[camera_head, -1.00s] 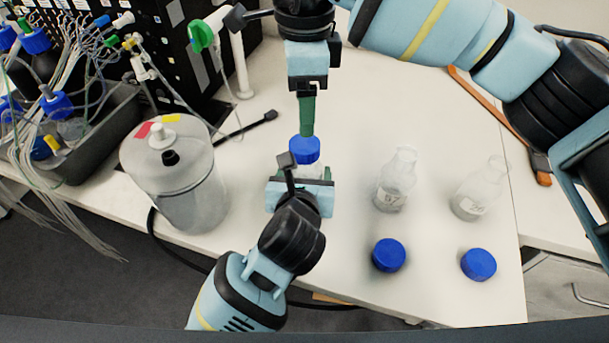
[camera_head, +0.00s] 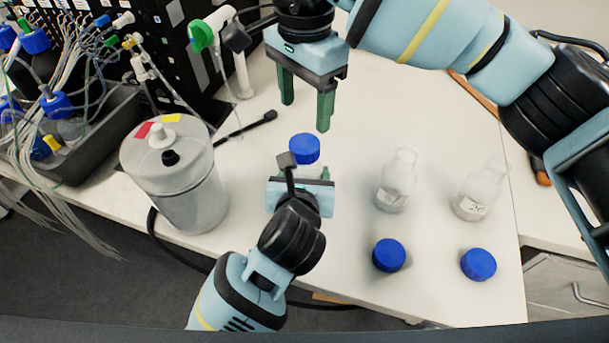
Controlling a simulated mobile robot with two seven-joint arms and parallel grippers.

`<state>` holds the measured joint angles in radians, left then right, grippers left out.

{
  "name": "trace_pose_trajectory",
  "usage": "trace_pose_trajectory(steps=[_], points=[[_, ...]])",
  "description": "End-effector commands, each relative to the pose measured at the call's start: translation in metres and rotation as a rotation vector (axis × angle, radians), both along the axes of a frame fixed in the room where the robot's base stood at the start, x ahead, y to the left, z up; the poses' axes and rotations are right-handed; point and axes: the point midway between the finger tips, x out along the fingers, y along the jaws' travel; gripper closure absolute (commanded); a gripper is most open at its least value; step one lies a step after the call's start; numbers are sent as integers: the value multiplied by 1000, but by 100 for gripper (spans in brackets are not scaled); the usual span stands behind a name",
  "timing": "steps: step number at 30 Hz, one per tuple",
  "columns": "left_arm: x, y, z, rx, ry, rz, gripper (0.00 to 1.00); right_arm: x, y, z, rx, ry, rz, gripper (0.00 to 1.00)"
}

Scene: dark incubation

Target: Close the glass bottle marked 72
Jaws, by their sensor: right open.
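A glass bottle (camera_head: 308,170) stands on the bench with a blue cap (camera_head: 305,149) on its neck. Its label is hidden, so I cannot read its number. My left gripper (camera_head: 308,178) is at the bottle's body from the near side and appears shut on it; its fingers are mostly hidden. My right gripper (camera_head: 305,110) is open and empty above and behind the cap, its two green fingers pointing down, apart from the cap. Two uncapped glass bottles, one (camera_head: 397,180) in the middle and one (camera_head: 480,190) at right, carry labels too small to read surely.
Two loose blue caps, one (camera_head: 389,255) and another (camera_head: 478,264), lie in front of the uncapped bottles. A grey lidded container (camera_head: 185,190) stands left of the held bottle. A tray (camera_head: 100,140) with tubing and bottles is further left. The bench (camera_head: 420,110) behind the bottles is clear.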

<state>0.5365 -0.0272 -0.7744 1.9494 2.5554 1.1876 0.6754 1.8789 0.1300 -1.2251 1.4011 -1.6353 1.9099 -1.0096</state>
Motion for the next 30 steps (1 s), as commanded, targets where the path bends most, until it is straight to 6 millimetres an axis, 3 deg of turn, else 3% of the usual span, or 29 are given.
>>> trace_pose_trajectory(steps=[6, 20, 30], points=[[0, 0, 0, 0, 1, 0, 100, 0, 0, 0, -1, 1, 148, 35], [0, 0, 0, 0, 1, -1, 100, 0, 0, -3, 0, 1, 167, 35], [0, 0, 0, 0, 0, -1, 100, 0, 0, -45, -1, 3, 166, 35]])
